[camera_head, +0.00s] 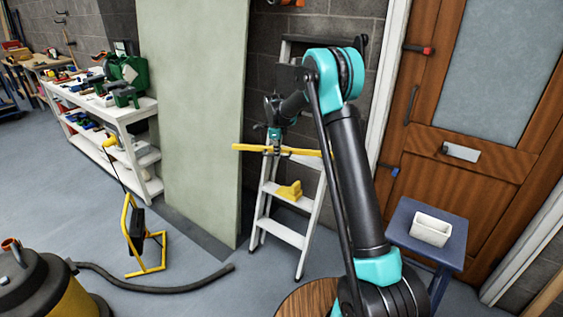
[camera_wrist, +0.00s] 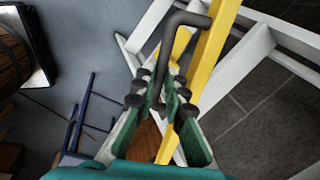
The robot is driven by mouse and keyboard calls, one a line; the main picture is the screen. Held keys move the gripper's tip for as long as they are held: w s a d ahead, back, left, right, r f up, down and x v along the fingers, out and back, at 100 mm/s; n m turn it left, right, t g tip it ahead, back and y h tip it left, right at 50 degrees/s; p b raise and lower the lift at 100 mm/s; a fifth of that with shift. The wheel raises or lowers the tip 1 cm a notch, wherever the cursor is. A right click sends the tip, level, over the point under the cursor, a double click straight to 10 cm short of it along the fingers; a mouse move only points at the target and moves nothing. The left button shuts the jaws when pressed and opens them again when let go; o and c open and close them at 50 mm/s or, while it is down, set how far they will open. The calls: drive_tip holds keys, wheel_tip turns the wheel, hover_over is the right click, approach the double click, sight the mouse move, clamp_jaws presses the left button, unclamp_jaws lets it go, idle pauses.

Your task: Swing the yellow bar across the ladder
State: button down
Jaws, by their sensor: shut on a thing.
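The yellow bar (camera_head: 305,152) lies roughly level across the front of the white stepladder (camera_head: 285,234), at the height of its upper part. In the wrist view the bar (camera_wrist: 211,52) runs past the right side of my fingers, with white ladder rails (camera_wrist: 240,75) behind it. My gripper (camera_head: 273,146) is at the bar's middle-left. In the wrist view my gripper (camera_wrist: 161,90) is shut on a dark bent handle (camera_wrist: 166,50) beside the bar. The handle's join to the bar is hard to make out, and its lower end is hidden between my fingers.
A yellow object (camera_head: 290,190) rests on a ladder step. A pale green panel (camera_head: 192,110) stands left of the ladder. A hose (camera_head: 165,288) lies on the floor.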

drive_tip(key=w+d+m, duration=0.2)
drive_tip(key=w+m, duration=0.3)
drive_tip(key=w, duration=0.6)
drive_tip(key=shift+w+d+h, duration=0.15)
drive_tip(key=shift+w+h, duration=0.25)
drive_tip(key=c, duration=1.6)
unclamp_jaws()
drive_tip(key=shift+r, duration=0.1)
drive_tip(key=v, duration=1.1)
drive_tip(key=shift+w+r, duration=0.1)
drive_tip(key=shift+r, duration=0.35)
